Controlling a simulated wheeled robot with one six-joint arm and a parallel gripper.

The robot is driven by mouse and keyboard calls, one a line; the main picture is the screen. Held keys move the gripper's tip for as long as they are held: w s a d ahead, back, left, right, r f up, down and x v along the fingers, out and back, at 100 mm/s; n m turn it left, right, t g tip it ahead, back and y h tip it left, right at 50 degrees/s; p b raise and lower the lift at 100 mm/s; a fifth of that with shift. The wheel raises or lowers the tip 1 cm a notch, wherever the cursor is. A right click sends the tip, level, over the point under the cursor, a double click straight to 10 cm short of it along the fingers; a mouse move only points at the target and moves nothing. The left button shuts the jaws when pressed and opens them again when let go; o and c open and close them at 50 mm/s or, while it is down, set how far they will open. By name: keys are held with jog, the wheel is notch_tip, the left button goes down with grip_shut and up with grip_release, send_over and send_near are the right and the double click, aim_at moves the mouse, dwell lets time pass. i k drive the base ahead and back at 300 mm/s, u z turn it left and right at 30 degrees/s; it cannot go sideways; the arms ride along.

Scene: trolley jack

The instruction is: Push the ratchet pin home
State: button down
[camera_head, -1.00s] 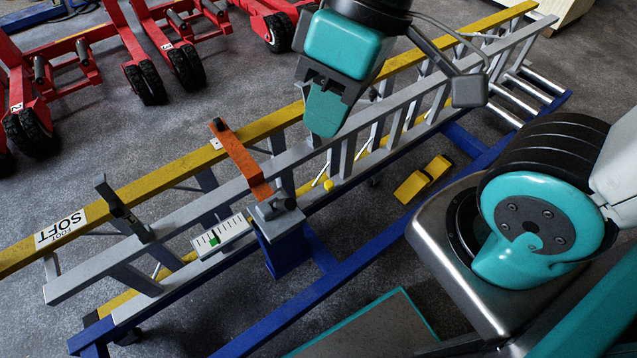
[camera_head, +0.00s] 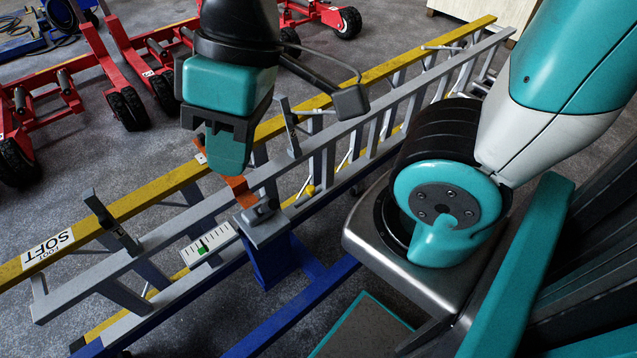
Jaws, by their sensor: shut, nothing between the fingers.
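A grey ratchet block (camera_head: 266,228) sits on top of a blue post (camera_head: 270,262) beside the ladder. An orange lever (camera_head: 241,191) runs back from it across the rails. My gripper (camera_head: 228,168) is shut and empty, pointing down. In the picture it overlaps the far part of the orange lever and hides it. I cannot tell whether they touch.
A grey ladder and a yellow rail (camera_head: 150,196) marked SOFT run diagonally on a blue frame (camera_head: 300,322). A white scale (camera_head: 209,244) with a green marker lies left of the block. Upright grey brackets (camera_head: 112,222) stand on the ladder. Red wheeled jacks (camera_head: 127,108) stand behind.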

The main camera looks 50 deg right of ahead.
aim_at(311, 190)
jog(key=k, duration=0.85)
jog(key=z, duration=0.6)
jog(key=i, duration=1)
jog(key=z, duration=0.05)
